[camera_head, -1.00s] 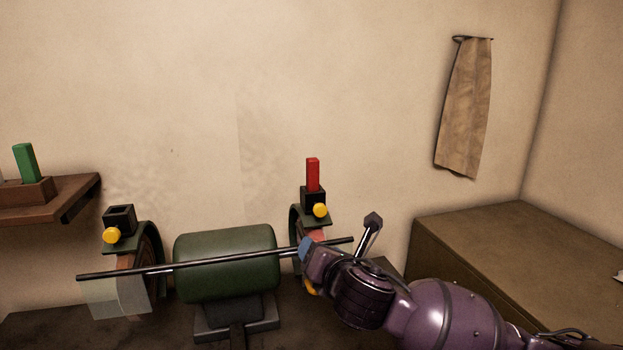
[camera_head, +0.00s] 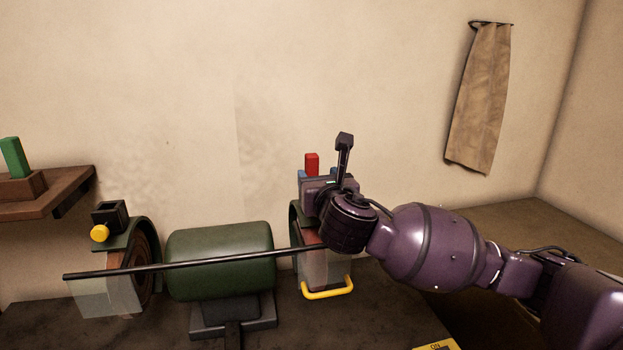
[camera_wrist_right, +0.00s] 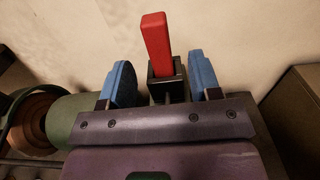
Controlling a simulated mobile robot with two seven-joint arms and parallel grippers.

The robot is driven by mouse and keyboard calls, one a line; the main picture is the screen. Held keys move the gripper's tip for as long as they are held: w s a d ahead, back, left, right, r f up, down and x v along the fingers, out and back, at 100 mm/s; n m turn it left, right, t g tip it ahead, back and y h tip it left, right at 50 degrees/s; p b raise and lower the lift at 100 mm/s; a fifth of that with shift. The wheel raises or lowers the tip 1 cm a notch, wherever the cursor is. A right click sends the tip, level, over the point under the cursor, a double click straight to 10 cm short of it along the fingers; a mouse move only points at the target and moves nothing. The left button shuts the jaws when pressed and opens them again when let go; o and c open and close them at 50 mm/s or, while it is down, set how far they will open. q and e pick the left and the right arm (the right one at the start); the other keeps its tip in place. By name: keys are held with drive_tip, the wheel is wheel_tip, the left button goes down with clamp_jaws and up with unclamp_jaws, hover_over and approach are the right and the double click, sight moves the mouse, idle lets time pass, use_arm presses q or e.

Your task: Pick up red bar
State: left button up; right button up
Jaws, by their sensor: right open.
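The red bar (camera_head: 312,161) stands upright at the right end of the grinder, and its lower part is hidden by my right gripper in the head view. In the right wrist view the red bar (camera_wrist_right: 156,43) rises from a black square holder (camera_wrist_right: 166,84). My right gripper (camera_head: 318,174) is in front of the holder. In the wrist view its two blue fingers (camera_wrist_right: 163,80) are apart, one on each side of the holder and bar, with gaps showing and nothing held. My left gripper is not in view.
The green bench grinder (camera_head: 221,262) has a long dark rod (camera_head: 190,264) across its front. An empty black holder (camera_head: 109,212) with a yellow knob is at left. A green bar (camera_head: 14,157) stands on the wall shelf (camera_head: 60,193). A cloth (camera_head: 480,98) hangs on the wall.

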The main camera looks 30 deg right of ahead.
sight(314, 170)
drive_tip(key=shift+p+x, duration=0.75)
drive_tip(key=shift+x, duration=2.05)
drive_tip(key=shift+r, duration=0.15)
drive_tip(key=c, duration=1)
